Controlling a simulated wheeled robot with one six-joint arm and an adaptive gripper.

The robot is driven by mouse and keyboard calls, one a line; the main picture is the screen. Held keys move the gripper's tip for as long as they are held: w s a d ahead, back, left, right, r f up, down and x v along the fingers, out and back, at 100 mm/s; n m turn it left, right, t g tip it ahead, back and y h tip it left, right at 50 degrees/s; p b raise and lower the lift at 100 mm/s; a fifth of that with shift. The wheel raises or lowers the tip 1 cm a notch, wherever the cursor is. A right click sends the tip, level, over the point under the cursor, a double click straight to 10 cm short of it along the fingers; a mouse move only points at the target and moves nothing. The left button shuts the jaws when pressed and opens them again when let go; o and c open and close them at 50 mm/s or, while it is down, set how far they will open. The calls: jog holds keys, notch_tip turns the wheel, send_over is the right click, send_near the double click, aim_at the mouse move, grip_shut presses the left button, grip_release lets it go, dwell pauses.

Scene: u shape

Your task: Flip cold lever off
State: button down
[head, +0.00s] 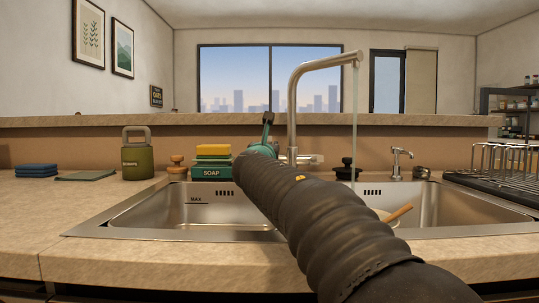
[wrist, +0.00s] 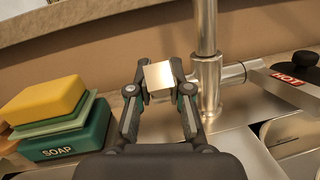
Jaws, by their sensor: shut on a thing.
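The steel faucet (head: 292,115) stands behind the double sink, and a thin stream of water (head: 355,130) falls from its spout. In the wrist view, my gripper (wrist: 160,84) is to the left of the faucet post (wrist: 207,85), its two fingers shut on a pale, square-ended metal piece, seemingly the cold lever (wrist: 159,76). No cold label shows, and the rest of that lever is hidden. The hot lever (wrist: 287,92), with its red HOT label, extends right of the post. In the head view, my gripper (head: 267,120) is beside the faucet, partly hidden behind my sleeved arm.
A green soap box (wrist: 68,142) with a yellow sponge (wrist: 42,100) on top stands close left of my gripper. A dish rack (head: 500,160) is at the right. A green canister (head: 138,158) stands farther left. A raised ledge (head: 120,122) runs behind the counter.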

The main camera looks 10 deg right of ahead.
jog(key=c, duration=1.1)
grip_release()
jog(key=v, duration=1.2)
jog(key=shift+r, duration=0.1)
